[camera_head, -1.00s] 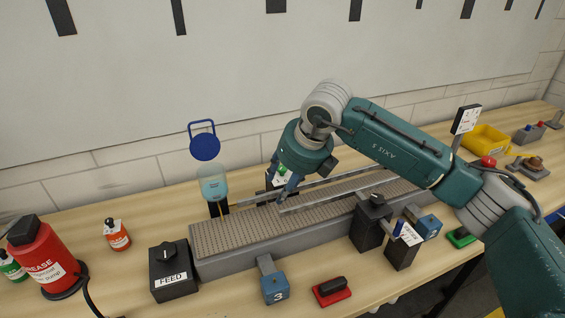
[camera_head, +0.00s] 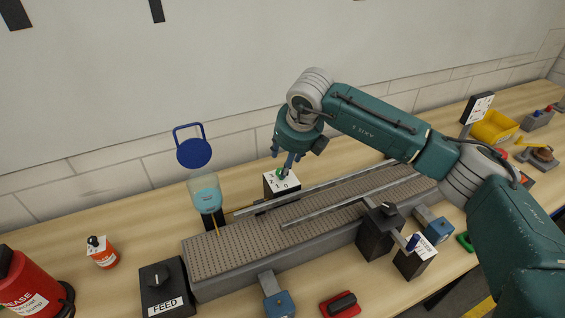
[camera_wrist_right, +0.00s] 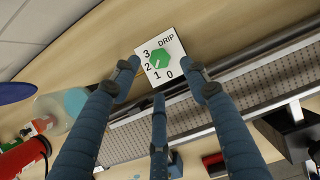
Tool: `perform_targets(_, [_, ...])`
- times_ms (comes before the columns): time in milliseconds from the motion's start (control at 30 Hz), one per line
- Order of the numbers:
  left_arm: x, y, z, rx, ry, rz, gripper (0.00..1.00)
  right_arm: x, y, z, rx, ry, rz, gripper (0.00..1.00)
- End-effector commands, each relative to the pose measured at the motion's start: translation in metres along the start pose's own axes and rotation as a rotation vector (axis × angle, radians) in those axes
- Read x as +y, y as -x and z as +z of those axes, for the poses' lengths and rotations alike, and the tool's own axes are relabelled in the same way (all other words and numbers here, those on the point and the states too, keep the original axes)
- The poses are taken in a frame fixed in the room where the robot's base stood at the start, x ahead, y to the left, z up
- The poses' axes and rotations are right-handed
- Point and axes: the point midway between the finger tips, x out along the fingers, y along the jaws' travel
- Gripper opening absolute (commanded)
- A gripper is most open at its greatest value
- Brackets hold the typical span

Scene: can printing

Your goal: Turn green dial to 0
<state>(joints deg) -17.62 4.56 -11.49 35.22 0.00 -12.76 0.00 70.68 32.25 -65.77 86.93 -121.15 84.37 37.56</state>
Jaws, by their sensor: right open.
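The green dial (camera_wrist_right: 160,58) is a hexagonal knob on the white face of a box marked DRIP (camera_wrist_right: 177,48), with 3, 2, 1 and 0 along its edge. A pale pointer line on the knob points to the lower left, around 1 to 2; I cannot tell exactly which. In the head view the dial (camera_head: 281,173) is partly covered by my right gripper (camera_head: 288,165). The right gripper also shows in the wrist view (camera_wrist_right: 161,78), its three fingers open and spread around the dial's near side, holding nothing. My left gripper is out of view.
A perforated conveyor (camera_head: 240,246) with metal guide rails (camera_head: 340,206) runs in front of the DRIP box. A black FEED box (camera_head: 165,288) stands at the conveyor's left end.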

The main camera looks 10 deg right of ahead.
Motion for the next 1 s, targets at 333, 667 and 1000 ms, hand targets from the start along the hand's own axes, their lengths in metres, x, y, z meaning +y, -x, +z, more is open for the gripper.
perform_targets(333, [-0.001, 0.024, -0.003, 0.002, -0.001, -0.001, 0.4, 0.001, -0.051, 0.0, 0.003, 0.0, 0.001, 0.45])
perform_targets(667, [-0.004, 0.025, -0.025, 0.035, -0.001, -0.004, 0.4, 0.0, -0.059, 0.0, 0.0, 0.001, 0.0, 0.45])
perform_targets(1000, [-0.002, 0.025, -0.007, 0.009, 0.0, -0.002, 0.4, 0.0, -0.058, 0.0, -0.001, 0.0, 0.0, 0.0])
